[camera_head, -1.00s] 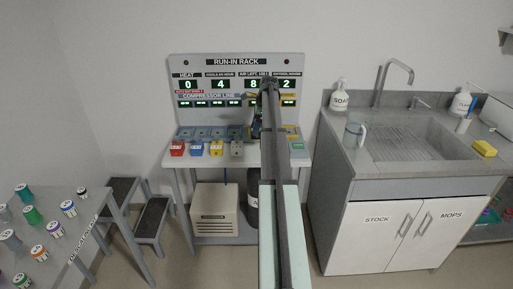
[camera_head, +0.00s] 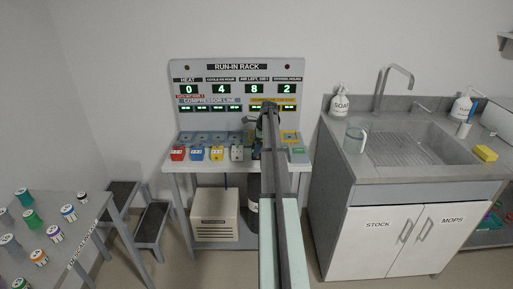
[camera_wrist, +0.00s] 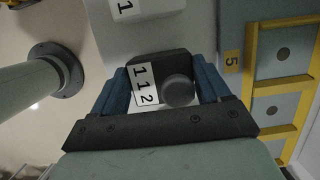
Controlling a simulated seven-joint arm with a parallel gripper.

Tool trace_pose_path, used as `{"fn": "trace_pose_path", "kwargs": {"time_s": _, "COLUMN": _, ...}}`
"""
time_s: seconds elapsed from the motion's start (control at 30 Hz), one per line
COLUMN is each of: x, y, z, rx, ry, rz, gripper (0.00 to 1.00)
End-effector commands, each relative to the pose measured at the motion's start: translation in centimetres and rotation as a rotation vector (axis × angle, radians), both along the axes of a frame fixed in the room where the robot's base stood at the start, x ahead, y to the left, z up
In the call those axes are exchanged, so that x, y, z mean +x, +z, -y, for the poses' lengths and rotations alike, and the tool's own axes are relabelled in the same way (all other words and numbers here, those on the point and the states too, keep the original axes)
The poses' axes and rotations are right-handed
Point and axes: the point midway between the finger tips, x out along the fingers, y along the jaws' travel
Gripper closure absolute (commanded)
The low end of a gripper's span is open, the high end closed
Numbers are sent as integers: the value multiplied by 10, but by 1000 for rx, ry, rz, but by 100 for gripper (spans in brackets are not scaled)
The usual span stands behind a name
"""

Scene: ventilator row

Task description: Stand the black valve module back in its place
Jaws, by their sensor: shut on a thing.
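The black valve module (camera_wrist: 145,68) sits between the blue fingers of my gripper (camera_wrist: 163,88) in the wrist view. It has a white label reading 112 and a round grey knob. My gripper is shut on it. In the head view my arm hides most of the gripper and module, in front of the right part of the run-in rack (camera_head: 236,68). A yellow-framed bay marked 5 (camera_wrist: 283,105) lies to the right of the module in the wrist view. I cannot tell whether the module touches the surface below.
Red (camera_head: 178,153), blue (camera_head: 197,153), yellow (camera_head: 217,153) and grey (camera_head: 236,153) modules stand along the rack's front, left of my arm. A green module (camera_head: 298,150) stands to its right. The sink counter (camera_head: 345,165) is further right, a table with several cylinders (camera_head: 85,212) at left.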

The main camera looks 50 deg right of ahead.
Motion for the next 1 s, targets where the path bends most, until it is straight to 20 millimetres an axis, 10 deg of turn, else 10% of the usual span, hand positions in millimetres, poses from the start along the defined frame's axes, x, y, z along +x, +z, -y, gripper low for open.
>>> {"fn": "trace_pose_path", "kwargs": {"time_s": 0.17, "x": 0, "y": -3, "z": 0, "rx": 0, "ry": 0, "rz": 0, "gripper": 67}}
{"fn": "trace_pose_path", "kwargs": {"time_s": 0.2, "x": 0, "y": -3, "z": 0, "rx": 0, "ry": 0, "rz": 0, "gripper": 22}}
{"fn": "trace_pose_path", "kwargs": {"time_s": 0.43, "x": 0, "y": -3, "z": 0, "rx": 0, "ry": 0, "rz": 0, "gripper": 0}}
{"fn": "trace_pose_path", "kwargs": {"time_s": 1.0, "x": -6, "y": 35, "z": 7, "rx": -1, "ry": -1, "rz": 1, "gripper": 0}}
